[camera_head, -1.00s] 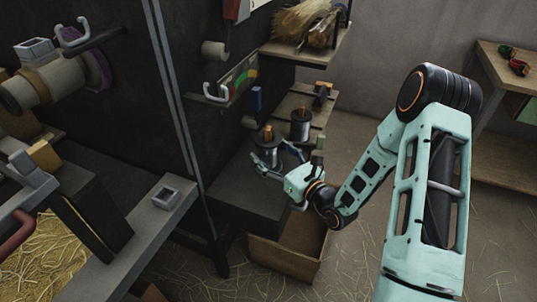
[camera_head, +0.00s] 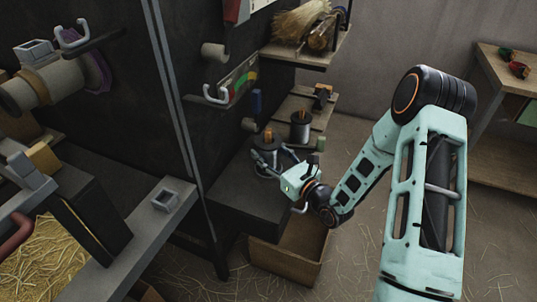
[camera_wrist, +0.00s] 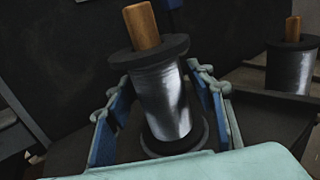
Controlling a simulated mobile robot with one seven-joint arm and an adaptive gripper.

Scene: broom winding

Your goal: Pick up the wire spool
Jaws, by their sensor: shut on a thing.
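The wire spool (camera_wrist: 165,100) is a silvery cylinder with dark flanges and a wooden peg on top. In the wrist view it stands slightly tilted between the two blue-padded fingers of my gripper (camera_wrist: 160,108), which is shut on it. In the head view the spool (camera_head: 266,142) is at the dark bench, and my gripper (camera_head: 272,165) reaches it from the right, partly hiding it. I cannot tell whether its base touches the bench.
A second similar spool (camera_head: 299,127) stands behind, also in the wrist view (camera_wrist: 291,68). The dark bench top (camera_head: 225,190) is clear in front. An open wooden box (camera_head: 290,255) sits on the floor below. A dark wall panel (camera_head: 120,100) stands left. A shelf (camera_head: 310,55) holds bristle bundles.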

